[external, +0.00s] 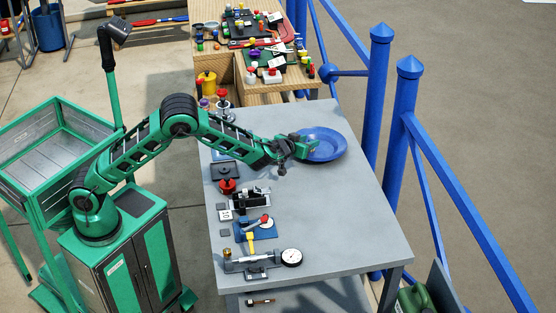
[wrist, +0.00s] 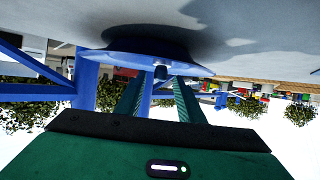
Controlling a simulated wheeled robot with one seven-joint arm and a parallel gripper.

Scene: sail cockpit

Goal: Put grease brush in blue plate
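The blue plate (external: 322,145) lies on the far part of the grey table, and its rim (wrist: 110,60) spans the upper middle of the wrist view. My gripper (external: 297,146) is at the plate's left edge, low over it. In the wrist view its two fingers (wrist: 158,80) stand apart, pointing to the plate. A small dark piece (wrist: 160,73) shows between the fingertips at the rim, with gaps on both sides. It may be an end of the grease brush, but I cannot tell. I cannot make out the brush surely elsewhere.
Tools line the table's left side: a red-knobbed item (external: 227,186), a plane-like tool (external: 250,199), a yellow-handled tool (external: 250,238) and a dial gauge (external: 291,257). The table's right half (external: 345,210) is clear. Blue railings (external: 403,130) stand beyond its right edge.

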